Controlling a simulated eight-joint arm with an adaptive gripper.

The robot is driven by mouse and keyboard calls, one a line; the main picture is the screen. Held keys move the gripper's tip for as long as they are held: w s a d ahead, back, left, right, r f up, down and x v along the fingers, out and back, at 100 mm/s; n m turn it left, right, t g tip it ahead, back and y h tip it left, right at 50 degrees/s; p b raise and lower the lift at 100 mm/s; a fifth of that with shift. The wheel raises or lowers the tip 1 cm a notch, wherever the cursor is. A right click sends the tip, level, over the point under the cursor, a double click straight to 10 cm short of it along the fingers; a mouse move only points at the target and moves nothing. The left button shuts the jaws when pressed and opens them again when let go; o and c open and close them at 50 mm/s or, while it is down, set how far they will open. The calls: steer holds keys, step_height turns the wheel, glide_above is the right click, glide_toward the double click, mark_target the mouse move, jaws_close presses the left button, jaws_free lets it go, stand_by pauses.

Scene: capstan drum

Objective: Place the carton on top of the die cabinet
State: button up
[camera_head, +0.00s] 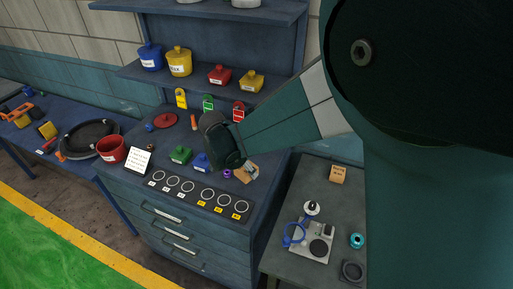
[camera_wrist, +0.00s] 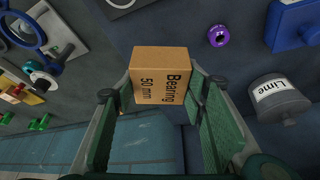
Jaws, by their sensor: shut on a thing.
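A small tan carton (camera_wrist: 160,75) reading "Bearing 50 mm" sits between the fingers of my gripper (camera_wrist: 160,92), which is shut on its sides. In the head view the carton (camera_head: 247,173) shows below my gripper (camera_head: 241,164), near the right edge of the blue drawer cabinet (camera_head: 185,215). I cannot tell whether it touches the top. A lower dark grey cabinet or table (camera_head: 300,185) stands to the right. No label shows which one is the die cabinet. My arm hides part of the drawer cabinet's top.
A purple ring (camera_wrist: 218,36) and a grey pot labelled Lime (camera_wrist: 278,100) are close by. Green (camera_head: 180,155) and blue (camera_head: 201,161) pots stand left of my gripper. Another small carton (camera_head: 338,174) and a device (camera_head: 312,240) sit on the right surface.

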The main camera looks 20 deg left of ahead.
mark_target(240, 171)
steer(key=shift+f, duration=1.5)
steer(key=shift+f, duration=0.1)
steer(key=shift+f, duration=2)
steer(key=shift+f, duration=0.15)
steer(key=o, duration=1)
steer(key=shift+o, duration=0.2)
steer(key=shift+r+p, duration=0.25)
steer(key=shift+p, duration=0.05)
steer(key=shift+b+v, duration=0.4)
steer(key=shift+v, duration=5.5)
steer(key=shift+s, duration=0.1)
